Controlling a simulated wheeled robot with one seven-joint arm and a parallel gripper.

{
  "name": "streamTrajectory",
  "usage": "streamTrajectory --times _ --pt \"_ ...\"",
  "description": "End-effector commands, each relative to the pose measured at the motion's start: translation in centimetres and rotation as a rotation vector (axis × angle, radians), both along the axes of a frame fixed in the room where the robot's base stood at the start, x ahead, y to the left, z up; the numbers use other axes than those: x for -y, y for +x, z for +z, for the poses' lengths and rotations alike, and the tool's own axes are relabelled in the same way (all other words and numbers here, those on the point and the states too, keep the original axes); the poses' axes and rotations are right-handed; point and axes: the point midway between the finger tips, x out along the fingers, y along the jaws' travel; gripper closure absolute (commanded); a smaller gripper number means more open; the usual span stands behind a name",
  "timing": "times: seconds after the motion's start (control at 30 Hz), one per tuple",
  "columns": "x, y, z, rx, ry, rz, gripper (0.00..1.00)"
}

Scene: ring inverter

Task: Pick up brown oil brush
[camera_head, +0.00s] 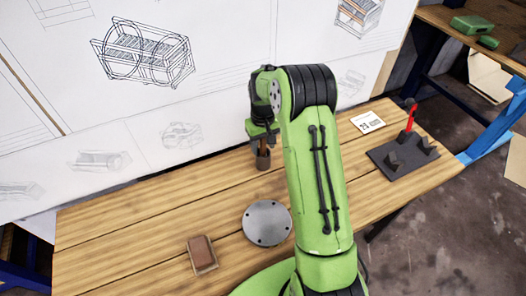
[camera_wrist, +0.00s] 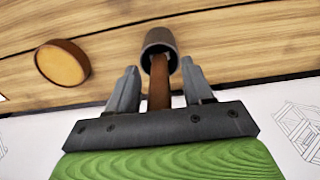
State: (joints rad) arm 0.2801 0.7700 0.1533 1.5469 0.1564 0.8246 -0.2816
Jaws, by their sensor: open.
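The brown oil brush shows in the wrist view as a brown handle (camera_wrist: 159,88) rising from a dark round cup (camera_wrist: 160,42). My gripper (camera_wrist: 159,78) is open, with one grey finger on each side of the handle. I see no clear contact between fingers and handle. In the head view my gripper (camera_head: 262,143) is pointed down over the back of the table, and the brush and its dark cup (camera_head: 263,163) show just below it. The brush's lower end is hidden in the cup.
On the wooden table (camera_head: 130,235) are a grey metal disc (camera_head: 267,222), a brown block (camera_head: 201,254), a white card (camera_head: 367,122) and a dark fixture (camera_head: 402,157) with a red part. A round brown piece (camera_wrist: 62,62) lies left of the cup in the wrist view. A drawing board (camera_head: 150,100) stands behind.

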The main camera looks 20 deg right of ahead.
Motion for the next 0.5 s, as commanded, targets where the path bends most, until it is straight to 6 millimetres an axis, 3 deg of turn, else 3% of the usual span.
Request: streamTrajectory --times 0.07,0.4,0.5 --pt "0.01 0.01 0.17 0.001 0.000 0.000 0.49" --pt "0.01 0.00 0.20 0.000 0.000 0.000 1.00" --pt "0.01 0.01 0.20 0.000 -0.001 0.000 1.00"
